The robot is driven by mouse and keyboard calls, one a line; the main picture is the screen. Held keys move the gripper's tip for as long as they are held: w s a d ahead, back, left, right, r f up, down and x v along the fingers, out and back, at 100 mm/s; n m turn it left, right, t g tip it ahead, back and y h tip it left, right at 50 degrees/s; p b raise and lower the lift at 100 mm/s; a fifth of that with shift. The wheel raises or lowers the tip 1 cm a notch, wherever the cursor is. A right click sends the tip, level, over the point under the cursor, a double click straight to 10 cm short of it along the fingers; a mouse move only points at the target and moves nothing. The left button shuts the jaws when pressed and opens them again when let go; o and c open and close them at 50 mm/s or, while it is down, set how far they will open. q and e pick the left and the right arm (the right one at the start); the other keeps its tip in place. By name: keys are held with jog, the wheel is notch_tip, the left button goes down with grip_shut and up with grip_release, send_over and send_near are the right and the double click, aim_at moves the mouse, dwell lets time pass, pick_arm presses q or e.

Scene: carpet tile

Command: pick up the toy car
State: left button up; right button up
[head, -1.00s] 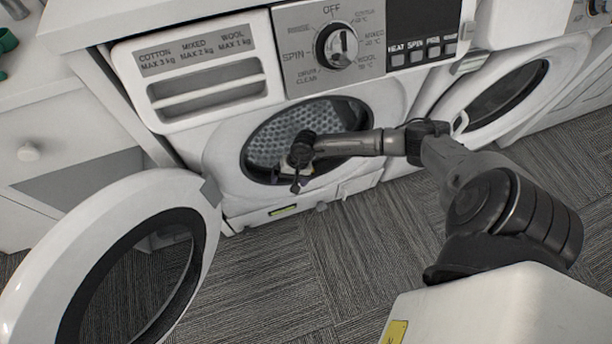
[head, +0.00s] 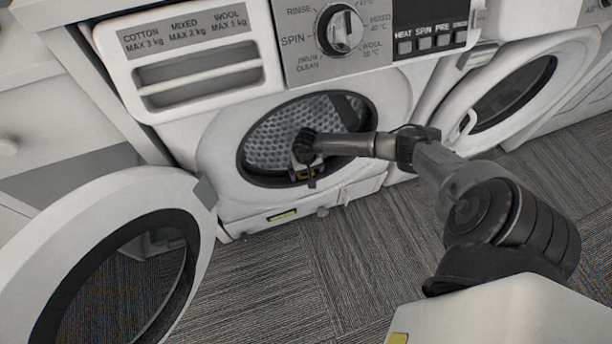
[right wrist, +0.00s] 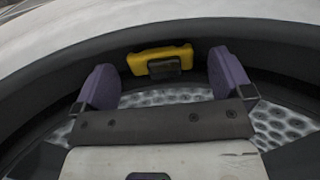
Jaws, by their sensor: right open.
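The toy car (right wrist: 160,61) is yellow with a dark window-like part. In the right wrist view it lies against the dark rim of the washer opening, between my fingers' tips and slightly beyond them. My right gripper (head: 308,172) is at the lower part of the opening. Its two purple fingers (right wrist: 163,72) are apart, one on each side of the car, with gaps visible. I cannot tell how far the car is in depth. My left gripper is not in view.
The washing machine's drum (head: 275,142) is perforated metal inside a round opening. Its round door (head: 185,200) stands open at the left. A second machine's door (head: 470,95) is at the right, near my arm. Grey carpet (head: 290,290) lies clear in front.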

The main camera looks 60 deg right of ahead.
jog(key=shift+a+f, duration=0.1)
jog(key=shift+f, duration=0.5)
jog(key=shift+c, duration=0.2)
jog(key=c, duration=1)
jog(key=shift+o, duration=0.2)
jog(key=shift+r, duration=0.2)
